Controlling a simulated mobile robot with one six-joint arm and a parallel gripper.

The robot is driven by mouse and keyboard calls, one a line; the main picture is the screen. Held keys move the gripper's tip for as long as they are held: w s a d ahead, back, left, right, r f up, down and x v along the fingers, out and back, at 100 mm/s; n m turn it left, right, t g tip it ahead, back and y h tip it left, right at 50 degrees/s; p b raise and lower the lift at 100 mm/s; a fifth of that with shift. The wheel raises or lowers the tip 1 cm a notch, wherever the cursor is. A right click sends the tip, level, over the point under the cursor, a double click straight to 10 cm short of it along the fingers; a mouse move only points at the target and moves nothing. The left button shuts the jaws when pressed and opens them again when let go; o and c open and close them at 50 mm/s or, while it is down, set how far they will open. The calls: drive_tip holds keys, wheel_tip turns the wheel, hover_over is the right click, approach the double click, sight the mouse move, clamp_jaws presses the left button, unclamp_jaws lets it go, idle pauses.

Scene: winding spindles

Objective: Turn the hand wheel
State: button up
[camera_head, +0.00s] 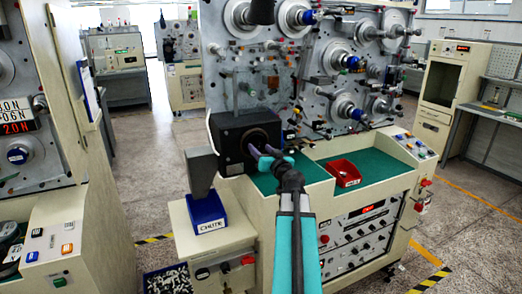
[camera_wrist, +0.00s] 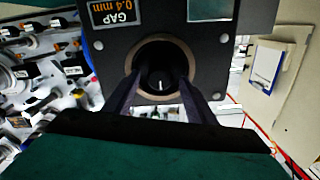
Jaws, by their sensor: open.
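A black square box (camera_head: 247,140) stands at the left end of the green-topped bench in the head view. In the wrist view its face (camera_wrist: 215,60) fills the upper middle and has a round opening with a tan ring (camera_wrist: 160,42). Inside sits a dark round knob (camera_wrist: 159,76) with a white mark, which looks like the hand wheel. My gripper (camera_head: 266,153) is in front of the opening. In the wrist view my gripper (camera_wrist: 160,88) is open, with one finger on each side of the knob. I cannot tell whether the fingers touch it.
A label reading GAP 0.4 mm (camera_wrist: 117,12) is on the box. A red bin (camera_head: 344,173) lies on the green bench top (camera_head: 390,158) at right. A blue container marked CHUTE (camera_head: 206,212) stands left and below. A panel of spools and spindles (camera_head: 300,70) rises behind.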

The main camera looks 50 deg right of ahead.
drive_tip(key=c, duration=1)
drive_tip(key=shift+c, duration=0.2)
drive_tip(key=shift+m+b, duration=0.5)
drive_tip(key=shift+b, duration=0.1)
drive_tip(key=m+b, duration=0.2)
drive_tip(key=shift+f+m+b, duration=0.1)
drive_tip(key=shift+m+b, duration=0.2)
drive_tip(key=m+b, duration=0.2)
drive_tip(key=m, duration=0.2)
drive_tip(key=shift+d+m, duration=0.1)
drive_tip(key=shift+m, duration=0.3)
drive_tip(key=m, duration=0.6)
drive_tip(key=m+p, duration=0.1)
drive_tip(key=m, duration=0.5)
drive_tip(key=shift+d, duration=0.1)
drive_tip(key=shift+s+m, duration=0.1)
drive_tip(key=shift+m, duration=0.2)
